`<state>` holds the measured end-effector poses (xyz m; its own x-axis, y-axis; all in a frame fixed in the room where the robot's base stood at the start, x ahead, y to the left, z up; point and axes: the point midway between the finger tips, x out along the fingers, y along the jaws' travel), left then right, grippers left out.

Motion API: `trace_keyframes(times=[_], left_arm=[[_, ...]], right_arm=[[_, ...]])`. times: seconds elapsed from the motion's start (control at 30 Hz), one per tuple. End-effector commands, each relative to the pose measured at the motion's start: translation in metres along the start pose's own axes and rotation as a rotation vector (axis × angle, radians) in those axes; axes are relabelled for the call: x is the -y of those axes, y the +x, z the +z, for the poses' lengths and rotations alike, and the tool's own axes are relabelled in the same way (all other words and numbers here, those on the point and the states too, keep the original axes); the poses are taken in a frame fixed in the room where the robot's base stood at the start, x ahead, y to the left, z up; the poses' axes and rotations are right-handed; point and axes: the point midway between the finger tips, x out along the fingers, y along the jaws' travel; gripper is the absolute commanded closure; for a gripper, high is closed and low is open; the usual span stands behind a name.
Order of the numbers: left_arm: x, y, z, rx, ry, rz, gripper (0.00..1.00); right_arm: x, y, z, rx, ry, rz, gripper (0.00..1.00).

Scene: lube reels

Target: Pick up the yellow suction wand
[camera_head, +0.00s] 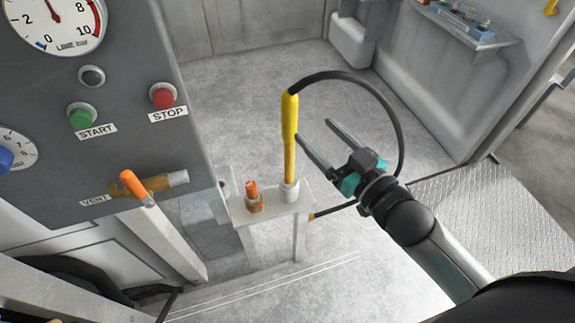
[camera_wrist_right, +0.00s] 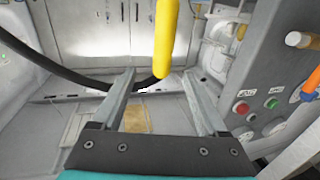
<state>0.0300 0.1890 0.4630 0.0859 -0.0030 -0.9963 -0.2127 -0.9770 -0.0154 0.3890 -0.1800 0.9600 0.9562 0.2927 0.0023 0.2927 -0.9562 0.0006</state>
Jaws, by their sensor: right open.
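The yellow suction wand (camera_head: 290,135) stands upright in a white holder (camera_head: 289,193) on a small pale stand (camera_head: 270,208). A black hose (camera_head: 349,76) leaves its top and loops right and down behind my right gripper (camera_head: 314,122). That gripper is open and empty, just right of the wand, with its fingers pointing toward it. In the right wrist view the wand (camera_wrist_right: 166,38) hangs in line with the gap between the open fingers (camera_wrist_right: 158,75). Its exact distance from the fingertips is hard to tell. My left gripper is not in view.
A grey control panel (camera_head: 130,120) with gauges, buttons and an orange-handled vent lever (camera_head: 133,184) stands at left. A wall shelf (camera_head: 468,24) is at upper right. The floor around is mostly clear.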

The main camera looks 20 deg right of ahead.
Motion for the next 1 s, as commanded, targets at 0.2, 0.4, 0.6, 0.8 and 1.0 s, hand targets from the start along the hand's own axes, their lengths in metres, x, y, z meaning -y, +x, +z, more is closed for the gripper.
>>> trace_keyframes(times=[0.2,0.4,0.6,0.8,1.0], left_arm=[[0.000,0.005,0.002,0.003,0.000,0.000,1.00],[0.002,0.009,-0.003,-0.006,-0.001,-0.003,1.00],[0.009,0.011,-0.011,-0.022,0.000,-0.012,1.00],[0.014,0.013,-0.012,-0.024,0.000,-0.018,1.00],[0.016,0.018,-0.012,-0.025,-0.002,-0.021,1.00]], right_arm=[[0.000,0.030,0.000,-0.003,0.000,0.000,0.24],[0.000,0.056,0.000,-0.001,0.000,0.001,0.24],[0.000,0.072,0.000,0.000,0.001,0.001,0.24],[0.001,0.079,-0.001,0.000,0.001,0.001,0.24],[0.005,0.102,-0.005,-0.002,0.000,0.000,0.24]])
